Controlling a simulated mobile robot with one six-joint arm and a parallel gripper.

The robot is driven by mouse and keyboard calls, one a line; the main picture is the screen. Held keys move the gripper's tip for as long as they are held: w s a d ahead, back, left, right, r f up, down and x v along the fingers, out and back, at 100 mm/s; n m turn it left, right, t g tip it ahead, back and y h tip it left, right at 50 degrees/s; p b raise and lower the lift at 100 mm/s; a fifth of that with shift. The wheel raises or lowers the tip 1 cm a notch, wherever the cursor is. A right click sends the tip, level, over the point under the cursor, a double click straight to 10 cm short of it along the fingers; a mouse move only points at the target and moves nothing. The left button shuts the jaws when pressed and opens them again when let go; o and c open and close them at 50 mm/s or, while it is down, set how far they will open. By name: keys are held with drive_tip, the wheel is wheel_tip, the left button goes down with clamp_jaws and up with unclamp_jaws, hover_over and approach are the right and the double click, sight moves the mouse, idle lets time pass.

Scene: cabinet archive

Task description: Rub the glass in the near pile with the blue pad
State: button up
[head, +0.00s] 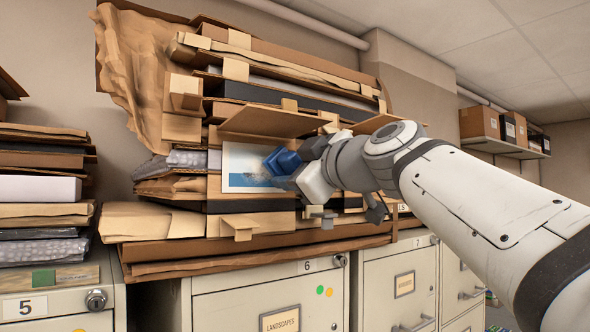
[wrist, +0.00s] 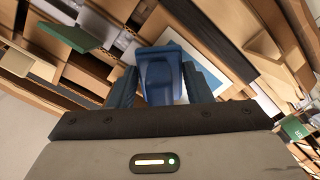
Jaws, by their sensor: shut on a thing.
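My gripper (head: 290,170) is shut on the blue pad (head: 281,161), which is in front of the near pile (head: 300,106) on the filing cabinets. The blue pad also shows between the fingers in the wrist view (wrist: 160,72). A framed picture with a pale sky and blue lower part, which looks like the glass (head: 240,163), sits in the pile's front face. The pad overlaps its right side; I cannot tell whether they touch. In the wrist view part of the glass (wrist: 203,68) shows behind the pad and fingers. Its right part is hidden in the head view.
A cardboard flap (head: 275,121) juts out just above the glass, and a small cardboard piece (head: 240,228) sticks out below. Another pile (head: 40,190) stands at the left. The filing cabinets (head: 225,308) are below. Boxes sit on a wall shelf (head: 505,146) at the far right.

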sight(236, 171)
drive_tip(key=shift+x, duration=0.9)
idle(0.3)
drive_tip(key=shift+s+a, duration=0.6)
drive_tip(key=shift+a, duration=0.25)
drive_tip(key=shift+s+a, duration=0.65)
drive_tip(key=shift+a, duration=0.15)
drive_tip(key=shift+s+a+r+p, duration=0.1)
drive_tip(key=shift+s+a+p, duration=0.35)
drive_tip(key=shift+a, duration=0.25)
drive_tip(key=shift+s+a+r+p, duration=0.1)
drive_tip(key=shift+s+a+p, duration=0.25)
drive_tip(key=shift+a+p, duration=0.25)
drive_tip(key=shift+s+a+f, duration=0.15)
drive_tip(key=shift+s+a, duration=0.1)
drive_tip(key=shift+a, duration=0.2)
drive_tip(key=shift+f, duration=0.1)
drive_tip(key=shift+b, duration=0.35)
